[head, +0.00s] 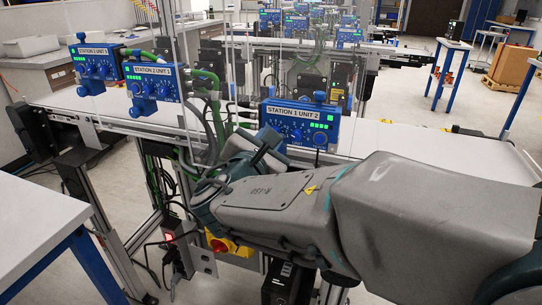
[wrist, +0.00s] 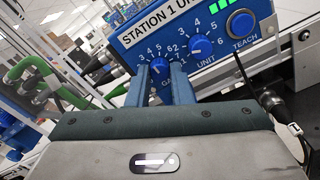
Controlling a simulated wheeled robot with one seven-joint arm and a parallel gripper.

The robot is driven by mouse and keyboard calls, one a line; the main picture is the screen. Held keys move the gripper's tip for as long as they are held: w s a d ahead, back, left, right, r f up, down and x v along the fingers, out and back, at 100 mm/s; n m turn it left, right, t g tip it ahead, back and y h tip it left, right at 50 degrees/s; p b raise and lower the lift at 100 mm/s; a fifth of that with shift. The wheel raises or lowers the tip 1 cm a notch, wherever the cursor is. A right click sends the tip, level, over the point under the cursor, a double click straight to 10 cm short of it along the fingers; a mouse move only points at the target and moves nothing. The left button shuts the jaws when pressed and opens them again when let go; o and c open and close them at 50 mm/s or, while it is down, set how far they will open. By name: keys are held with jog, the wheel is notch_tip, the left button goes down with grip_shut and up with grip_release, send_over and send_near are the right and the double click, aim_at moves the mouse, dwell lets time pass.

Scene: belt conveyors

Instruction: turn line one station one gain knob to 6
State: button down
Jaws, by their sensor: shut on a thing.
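The blue control box labelled STATION 1 UNIT 2 (head: 296,127) stands at the middle of the head view. Its label also shows, partly cut off, in the wrist view (wrist: 160,23). In the wrist view, my gripper (wrist: 161,84) is shut on the blue gain knob (wrist: 160,67), with one finger on each side. Numbers ring the knob, but its pointer is too unclear to read. The unit knob (wrist: 201,46) and the round blue TEACH button (wrist: 241,22) are to its right, apart from the fingers. In the head view, my arm hides the gain knob.
The STATION 2 UNIT 1 box (head: 152,82) and another blue box (head: 96,65) stand to the left. Green hoses (wrist: 36,72) run beside the box. A white conveyor belt (head: 420,147) extends behind my arm. A blue-legged table (head: 40,235) is at the lower left.

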jog(key=shift+f+m+b, duration=0.1)
jog(key=shift+m+b, duration=2.1)
jog(key=shift+b, duration=0.9)
jog(key=c, duration=1.3)
grip_release()
jog(key=shift+a, duration=0.1)
jog(key=v, duration=1.4)
jog(key=shift+p, duration=0.45)
jog(key=shift+w, duration=0.1)
